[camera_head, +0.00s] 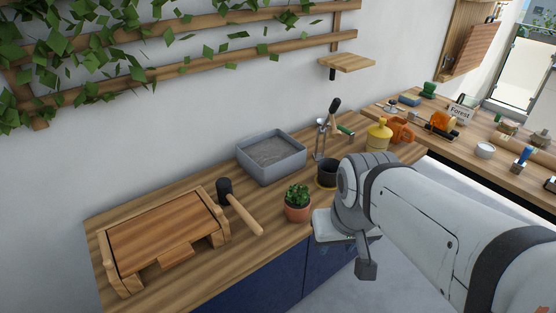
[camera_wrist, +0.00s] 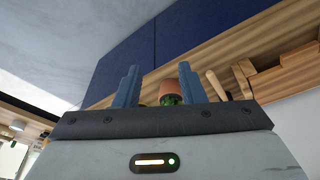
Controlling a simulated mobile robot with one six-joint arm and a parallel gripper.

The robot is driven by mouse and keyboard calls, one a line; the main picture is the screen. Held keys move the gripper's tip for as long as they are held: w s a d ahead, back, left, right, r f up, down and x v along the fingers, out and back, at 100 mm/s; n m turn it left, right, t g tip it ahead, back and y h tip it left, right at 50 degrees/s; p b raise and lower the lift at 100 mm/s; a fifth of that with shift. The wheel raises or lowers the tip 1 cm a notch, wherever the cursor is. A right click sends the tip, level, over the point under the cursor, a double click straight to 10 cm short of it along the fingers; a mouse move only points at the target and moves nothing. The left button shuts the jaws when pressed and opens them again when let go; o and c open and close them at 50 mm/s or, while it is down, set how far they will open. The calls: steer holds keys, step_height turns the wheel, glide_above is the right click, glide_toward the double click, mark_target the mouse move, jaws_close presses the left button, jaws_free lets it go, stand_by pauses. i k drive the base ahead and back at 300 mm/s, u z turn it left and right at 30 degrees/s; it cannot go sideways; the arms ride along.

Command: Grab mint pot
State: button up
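The mint pot, a terracotta pot with a green leafy plant (camera_head: 297,203), stands upright near the front edge of the wooden counter in the head view. In the wrist view it appears upside down (camera_wrist: 170,93), small and beyond the fingers, partly hidden by my gripper. My gripper (camera_wrist: 162,72) is open, its blue-grey fingers spread with nothing held between them. The pot lies in the gap between them, nearer the right finger, and looks apart from them. In the head view my wrist is just right of the pot, and the fingers are not clear.
A hammer-like mallet (camera_head: 240,206) and wooden board stand (camera_head: 165,232) lie left of the pot. A grey tray (camera_head: 271,158) is behind it, and a dark cup (camera_head: 327,173) is behind right. Blue cabinets (camera_head: 270,280) are below the counter edge.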

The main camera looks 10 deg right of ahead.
mark_target(297, 200)
steer(key=u, duration=0.2)
steer(key=k, duration=1.05)
steer(key=u, duration=0.85)
steer(key=i, duration=1.15)
steer(key=z, duration=0.7)
steer(key=i, duration=0.45)
steer(key=z, duration=0.45)
